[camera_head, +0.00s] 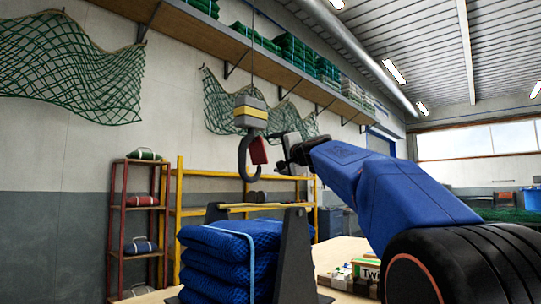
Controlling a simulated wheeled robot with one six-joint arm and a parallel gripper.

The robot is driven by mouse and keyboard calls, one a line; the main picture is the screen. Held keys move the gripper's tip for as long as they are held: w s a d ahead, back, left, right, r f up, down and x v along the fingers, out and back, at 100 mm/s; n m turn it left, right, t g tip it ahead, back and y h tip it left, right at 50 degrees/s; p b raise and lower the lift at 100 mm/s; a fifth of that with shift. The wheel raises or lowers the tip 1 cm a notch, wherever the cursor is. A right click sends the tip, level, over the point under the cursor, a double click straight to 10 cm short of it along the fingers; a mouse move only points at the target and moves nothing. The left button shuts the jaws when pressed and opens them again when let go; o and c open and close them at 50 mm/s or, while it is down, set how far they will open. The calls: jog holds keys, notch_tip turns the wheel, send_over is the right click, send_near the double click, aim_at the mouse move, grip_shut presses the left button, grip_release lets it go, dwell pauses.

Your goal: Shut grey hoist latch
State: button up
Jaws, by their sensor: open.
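A hoist block (250,113), grey with a yellow band, hangs from a thin cable in the middle of the view. A dark grey hook (242,160) hangs below it. A red latch piece (259,151) sits at the hook's right side; I cannot tell whether it closes the hook's mouth. My gripper (282,153) is just right of the red piece, at about the same height, and points left toward it. It is open and seems empty. I cannot tell whether it touches the latch. My blue arm comes in from the right.
Stacked blue nets (215,262) lie below the hook, beside a dark stand (294,255) with a yellow bar on top. Small boxes (368,270) lie on the table to the right. A red rack (115,225) and a yellow rack (179,200) stand behind.

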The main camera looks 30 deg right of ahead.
jog(key=s+f, duration=0.1)
jog(key=s, duration=0.8)
jog(key=shift+s+a+f, duration=0.15)
jog(key=shift+s, duration=0.25)
